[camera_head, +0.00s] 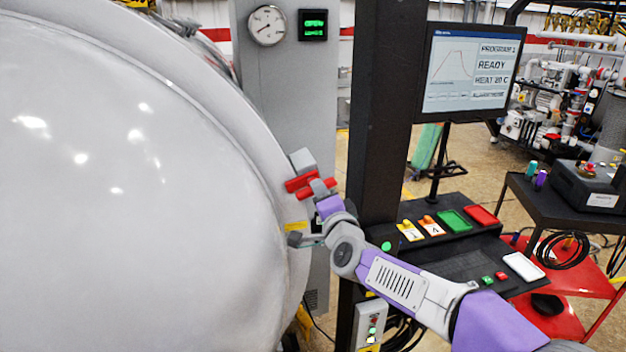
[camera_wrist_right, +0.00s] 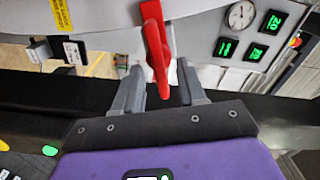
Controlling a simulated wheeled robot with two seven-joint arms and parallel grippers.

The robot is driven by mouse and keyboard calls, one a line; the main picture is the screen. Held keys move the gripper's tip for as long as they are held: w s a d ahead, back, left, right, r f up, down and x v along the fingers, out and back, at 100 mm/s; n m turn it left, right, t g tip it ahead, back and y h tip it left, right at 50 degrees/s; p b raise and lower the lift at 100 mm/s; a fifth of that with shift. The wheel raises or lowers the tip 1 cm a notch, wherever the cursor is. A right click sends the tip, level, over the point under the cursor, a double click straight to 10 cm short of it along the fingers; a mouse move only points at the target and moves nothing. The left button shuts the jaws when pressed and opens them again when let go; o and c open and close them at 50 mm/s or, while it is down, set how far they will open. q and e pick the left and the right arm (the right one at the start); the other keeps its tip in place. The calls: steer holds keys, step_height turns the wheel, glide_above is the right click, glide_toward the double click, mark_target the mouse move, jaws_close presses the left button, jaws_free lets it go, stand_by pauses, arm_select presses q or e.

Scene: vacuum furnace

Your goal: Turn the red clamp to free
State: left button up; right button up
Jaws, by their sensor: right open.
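The red clamp (camera_head: 299,183) sits on the rim of the large grey furnace door (camera_head: 140,190), beside a grey block. In the right wrist view the clamp's red handle (camera_wrist_right: 154,42) hangs down, its lower end between the two fingers. My right gripper (camera_head: 319,190) is at the clamp in the head view, where its fingers are small and partly hidden. In the right wrist view the gripper (camera_wrist_right: 160,76) is open, with gaps beside the handle. I cannot tell if either finger touches it. My left gripper is not in view.
A dark post (camera_head: 376,110) stands just right of the clamp, behind my right arm. A monitor (camera_head: 467,70) and a control desk (camera_head: 455,240) stand farther right. A gauge (camera_head: 266,25) and a green display (camera_head: 312,25) are on the grey cabinet above.

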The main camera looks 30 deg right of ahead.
steer(key=p+x, duration=0.1)
steer(key=x, duration=0.4)
steer(key=shift+w+d, duration=0.15)
steer(key=shift+w, duration=0.15)
steer(key=shift+c, duration=0.3)
jaws_close()
